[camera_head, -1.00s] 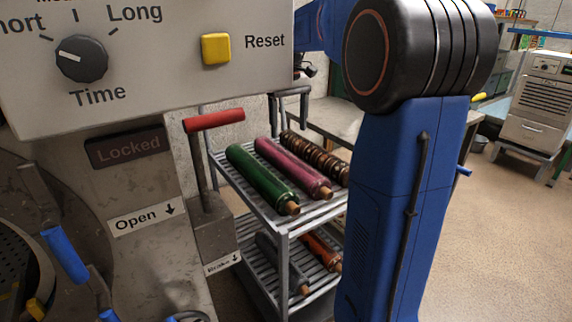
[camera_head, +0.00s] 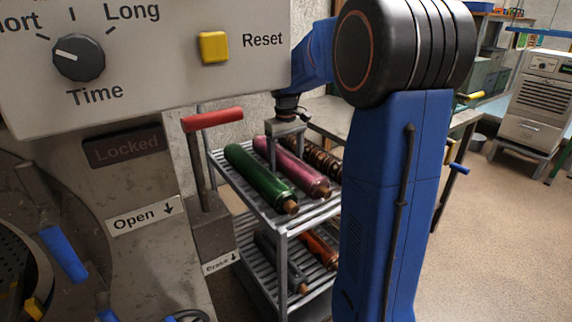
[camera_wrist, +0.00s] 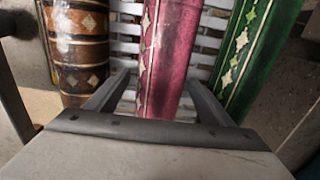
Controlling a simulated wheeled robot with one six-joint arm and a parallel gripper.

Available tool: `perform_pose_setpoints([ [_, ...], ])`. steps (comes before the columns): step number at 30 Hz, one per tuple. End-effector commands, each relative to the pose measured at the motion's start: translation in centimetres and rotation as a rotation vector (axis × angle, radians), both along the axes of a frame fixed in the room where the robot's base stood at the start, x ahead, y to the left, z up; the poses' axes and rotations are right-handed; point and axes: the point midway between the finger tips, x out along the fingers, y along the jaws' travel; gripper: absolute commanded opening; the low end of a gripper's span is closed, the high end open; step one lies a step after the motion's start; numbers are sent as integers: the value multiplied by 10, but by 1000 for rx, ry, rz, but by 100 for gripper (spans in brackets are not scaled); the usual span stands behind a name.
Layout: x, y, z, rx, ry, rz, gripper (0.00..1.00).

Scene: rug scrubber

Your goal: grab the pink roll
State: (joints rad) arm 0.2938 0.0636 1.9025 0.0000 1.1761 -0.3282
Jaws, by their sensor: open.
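The pink roll (camera_head: 300,172) lies on the top shelf of a metal rack, between a green roll (camera_head: 260,178) and a brown patterned roll (camera_head: 318,155). My gripper (camera_head: 285,152) is over the pink roll, pointing down. In the wrist view the pink roll (camera_wrist: 172,55) runs between the two open fingers of my gripper (camera_wrist: 158,82), one on each side. The green roll (camera_wrist: 255,50) is on the right there and the brown roll (camera_wrist: 80,50) on the left. I cannot tell whether the fingers touch the pink roll.
The rack's top shelf (camera_head: 272,222) has slats, and a lower shelf holds a grey roll (camera_head: 292,275) and an orange roll (camera_head: 320,250). A machine with a red-handled lever (camera_head: 212,121) stands close on the left. Open floor (camera_head: 490,220) is on the right.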

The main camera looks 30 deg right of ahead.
Motion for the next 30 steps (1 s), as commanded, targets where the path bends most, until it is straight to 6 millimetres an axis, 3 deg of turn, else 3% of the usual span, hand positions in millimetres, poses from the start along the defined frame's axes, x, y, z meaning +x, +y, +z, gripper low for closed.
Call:
perform_pose_setpoints([
  [11,0,0,-10,0,-1,0,75],
  [20,0,0,-10,0,-1,0,3],
  [30,0,0,-6,-1,-3,0,0],
])
